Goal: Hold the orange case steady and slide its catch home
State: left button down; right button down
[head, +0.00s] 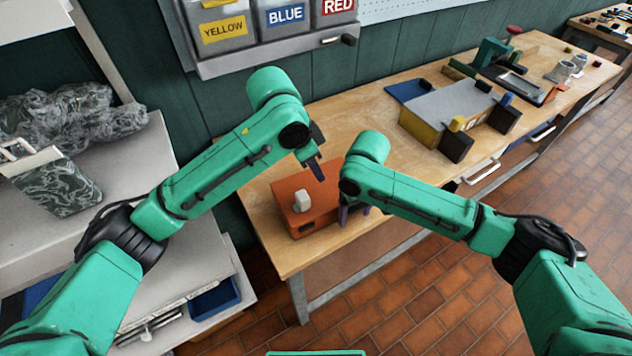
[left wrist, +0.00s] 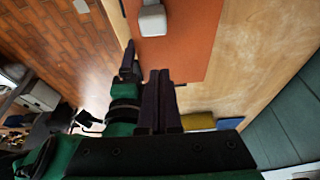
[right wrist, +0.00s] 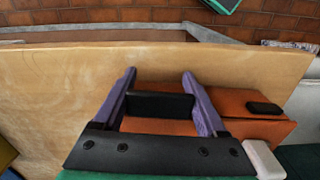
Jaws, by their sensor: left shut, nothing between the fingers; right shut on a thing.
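The orange case (head: 290,190) sits near the front left of the wooden workbench. Its white catch (head: 302,201) stands up from the top face and also shows in the left wrist view (left wrist: 152,20). My left gripper (head: 317,176) is shut and empty, above the case and behind the catch, and its fingers sit side by side in the left wrist view (left wrist: 161,74). My right gripper (head: 352,212) is at the right end of the case. In the right wrist view its purple fingers (right wrist: 158,78) are shut on the case's black handle (right wrist: 160,105). The catch's track cannot be made out.
A grey and yellow fixture with black blocks (head: 445,108) stands farther right on the workbench (head: 350,115). Yellow, blue and red labelled bins (head: 285,35) hang on the wall behind. A grey shelf (head: 150,180) with wrapped parcels is at left. Bare bench lies behind the case.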

pick_arm(q)
jog(key=v, duration=0.5)
pick_arm(e)
jog(key=shift+a, duration=0.1)
pick_arm(q)
jog(key=shift+a, duration=0.1)
pick_arm(e)
grip_release()
jog(key=shift+r, duration=0.1)
